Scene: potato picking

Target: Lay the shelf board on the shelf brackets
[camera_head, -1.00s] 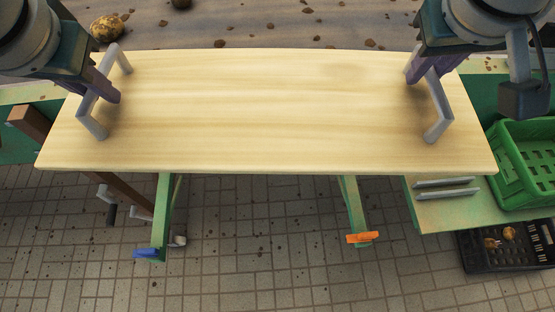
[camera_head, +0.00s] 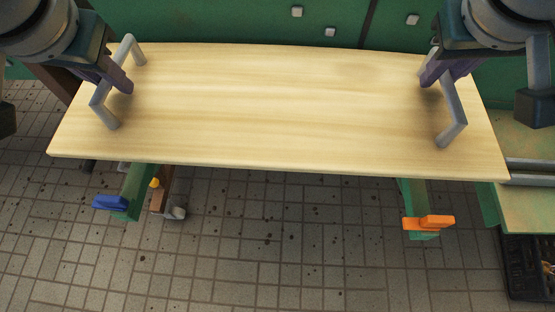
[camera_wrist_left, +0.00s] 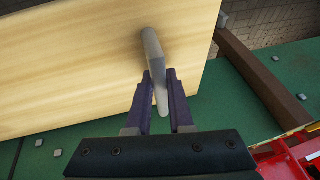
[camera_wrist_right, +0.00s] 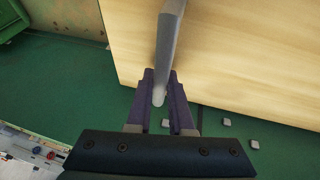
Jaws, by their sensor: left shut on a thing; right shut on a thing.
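The pale wooden shelf board (camera_head: 280,110) is held up in the head view, with a grey handle near each end. My left gripper (camera_head: 124,84) is shut on the left handle (camera_head: 104,108). My right gripper (camera_head: 428,82) is shut on the right handle (camera_head: 453,122). The wrist views show the fingers around each handle bar, left (camera_wrist_left: 158,85) and right (camera_wrist_right: 166,60). Two green shelf brackets stick out below the board's near edge. The left bracket (camera_head: 137,182) has a blue end and the right bracket (camera_head: 415,197) an orange end. The board hides their rear parts; I cannot tell whether it touches them.
A green wall (camera_head: 220,20) with small grey blocks lies beyond the board. A green-topped bench (camera_head: 530,205) with metal bars stands at the right, beside a dark crate (camera_head: 525,275). The tiled floor (camera_head: 290,250) in front is clear apart from specks.

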